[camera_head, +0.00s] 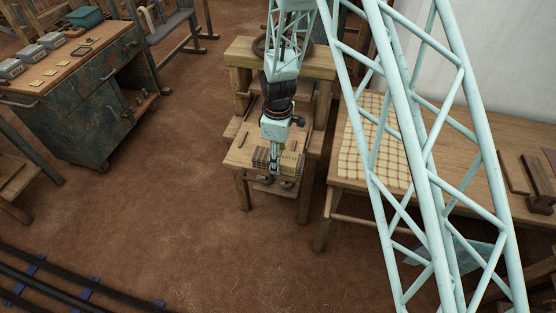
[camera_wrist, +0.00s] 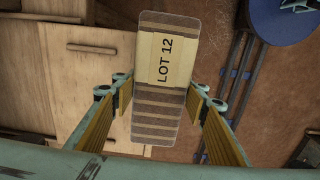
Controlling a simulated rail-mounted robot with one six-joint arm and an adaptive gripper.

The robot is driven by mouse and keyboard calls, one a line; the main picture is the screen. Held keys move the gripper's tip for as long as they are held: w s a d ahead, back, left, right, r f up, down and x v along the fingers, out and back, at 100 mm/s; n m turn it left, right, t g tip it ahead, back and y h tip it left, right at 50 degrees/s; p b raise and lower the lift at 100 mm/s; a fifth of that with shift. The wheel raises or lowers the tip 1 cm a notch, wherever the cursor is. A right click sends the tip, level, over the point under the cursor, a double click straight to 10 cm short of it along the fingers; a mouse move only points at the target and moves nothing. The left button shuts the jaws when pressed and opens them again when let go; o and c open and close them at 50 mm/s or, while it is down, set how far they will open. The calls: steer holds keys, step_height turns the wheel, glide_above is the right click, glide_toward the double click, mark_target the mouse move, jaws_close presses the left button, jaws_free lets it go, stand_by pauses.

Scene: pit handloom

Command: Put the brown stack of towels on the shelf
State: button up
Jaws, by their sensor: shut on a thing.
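The brown stack of towels (camera_wrist: 155,120) is striped brown and tan, with a pale "LOT 12" label across it in the wrist view. It also shows small in the head view (camera_head: 261,158). My gripper (camera_wrist: 160,100) has one finger on each side of the stack and is shut on it. In the head view my gripper (camera_head: 275,160) points down over the front of a wooden stand (camera_head: 240,152). The stand has a raised back tier (camera_head: 240,50) and a low board between its legs. I cannot tell which surface is the shelf, or whether the stack touches the stand.
A wooden table (camera_head: 345,178) with a checked cloth (camera_head: 372,125) stands close on the right. A dark cabinet (camera_head: 95,115) with small boxes on top is at the left. Rails (camera_head: 70,290) run along the lower left. The floor between is clear. The wrist view shows a blue disc (camera_wrist: 285,18).

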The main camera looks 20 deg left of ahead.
steer(key=shift+w+d+r+m, duration=0.3)
steer(key=shift+w+d, duration=0.1)
steer(key=w+d+r+m+b, duration=0.1)
steer(key=w+d+r+m, duration=0.3)
steer(key=d+r+m, duration=0.3)
steer(key=w+d+r+m+b, duration=0.1)
steer(key=w+d+r+m, duration=0.4)
steer(key=d, duration=1.3)
steer(key=w+d+r+m+b, duration=0.1)
steer(key=w+d+r+m, duration=0.3)
steer(key=d+r+m, duration=0.4)
steer(key=d+r, duration=0.4)
steer(key=r, duration=0.1)
steer(key=shift+w+d+m, duration=0.35)
steer(key=shift+w+m, duration=0.05)
steer(key=shift+d, duration=0.1)
